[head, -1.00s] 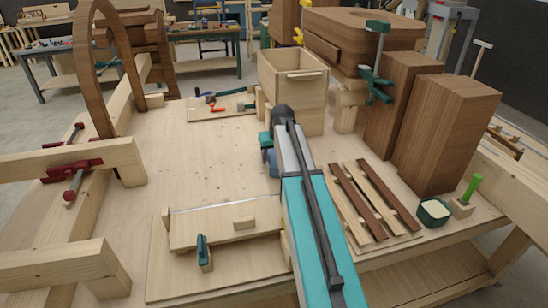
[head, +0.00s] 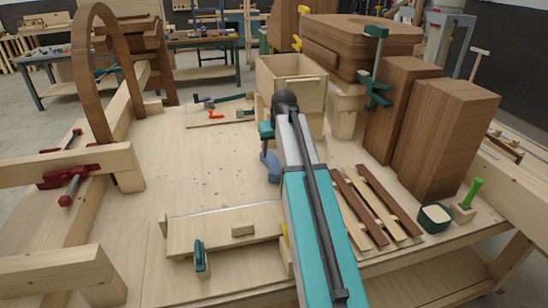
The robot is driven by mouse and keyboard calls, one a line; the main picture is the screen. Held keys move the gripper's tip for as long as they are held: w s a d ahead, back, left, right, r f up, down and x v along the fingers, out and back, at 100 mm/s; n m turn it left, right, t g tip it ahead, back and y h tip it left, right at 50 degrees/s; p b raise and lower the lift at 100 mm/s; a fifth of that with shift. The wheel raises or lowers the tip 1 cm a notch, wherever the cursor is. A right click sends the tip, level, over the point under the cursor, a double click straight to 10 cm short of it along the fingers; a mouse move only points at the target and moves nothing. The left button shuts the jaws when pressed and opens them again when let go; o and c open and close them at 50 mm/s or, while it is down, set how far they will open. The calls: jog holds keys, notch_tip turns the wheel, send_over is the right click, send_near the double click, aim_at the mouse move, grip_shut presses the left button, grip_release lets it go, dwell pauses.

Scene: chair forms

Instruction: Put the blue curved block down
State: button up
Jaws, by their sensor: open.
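The blue curved block (head: 270,166) is on the light wooden bench top, just left of my arm in the head view. Part of it is hidden behind the arm. My gripper (head: 266,133) shows only as a small teal and dark part beside the arm's far end, above the block in the picture. It is open, and a small gap shows between it and the block. Its fingertips are mostly hidden.
An open wooden box (head: 292,85) stands behind the arm. Dark and pale slats (head: 375,205) lie to the right, near tall brown blocks (head: 440,138). A wooden jig (head: 225,232) lies in front. The bench's left middle (head: 190,165) is clear.

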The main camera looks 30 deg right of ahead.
jog(key=shift+b+v, duration=0.3)
jog(key=shift+v, duration=1.8)
jog(key=shift+f, duration=0.1)
